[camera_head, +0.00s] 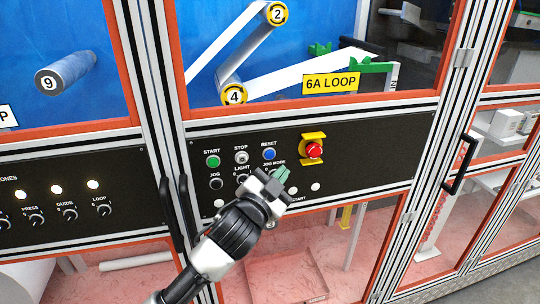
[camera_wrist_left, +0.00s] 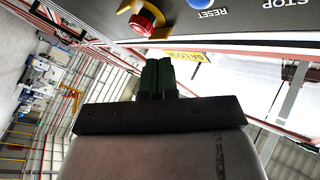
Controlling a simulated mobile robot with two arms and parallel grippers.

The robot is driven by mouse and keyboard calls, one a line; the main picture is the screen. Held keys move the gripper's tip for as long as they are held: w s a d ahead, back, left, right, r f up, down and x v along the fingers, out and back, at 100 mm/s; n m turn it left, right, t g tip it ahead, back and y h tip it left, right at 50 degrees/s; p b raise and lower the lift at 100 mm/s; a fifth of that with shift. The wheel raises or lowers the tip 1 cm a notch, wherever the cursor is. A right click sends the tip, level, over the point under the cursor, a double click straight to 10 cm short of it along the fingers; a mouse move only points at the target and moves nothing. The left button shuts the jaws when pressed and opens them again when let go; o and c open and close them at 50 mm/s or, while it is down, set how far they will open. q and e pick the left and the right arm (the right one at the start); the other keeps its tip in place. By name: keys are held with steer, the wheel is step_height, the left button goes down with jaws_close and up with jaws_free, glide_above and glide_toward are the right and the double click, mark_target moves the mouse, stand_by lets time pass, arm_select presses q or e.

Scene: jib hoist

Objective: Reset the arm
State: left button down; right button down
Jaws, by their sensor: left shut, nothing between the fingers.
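The black control panel (camera_head: 370,158) carries a blue RESET button (camera_head: 269,154), a grey STOP button (camera_head: 241,157) and a green START button (camera_head: 212,161). A red emergency button (camera_head: 314,150) in a yellow guard is right of RESET. My left gripper (camera_head: 281,174) is shut and empty, with green fingertips just below and right of the RESET button. In the left wrist view, the shut fingertips (camera_wrist_left: 158,76) point up toward the panel, below the RESET button (camera_wrist_left: 201,4) and the red button (camera_wrist_left: 147,20). I cannot tell whether they touch the panel. My right gripper is not in view.
My left arm covers part of the lower knob row. A black door handle (camera_head: 460,164) sticks out at the right, and dark handles (camera_head: 179,210) stand left of my arm. Behind the glass are numbered rollers (camera_head: 234,96) and a yellow 6A LOOP sign (camera_head: 331,85).

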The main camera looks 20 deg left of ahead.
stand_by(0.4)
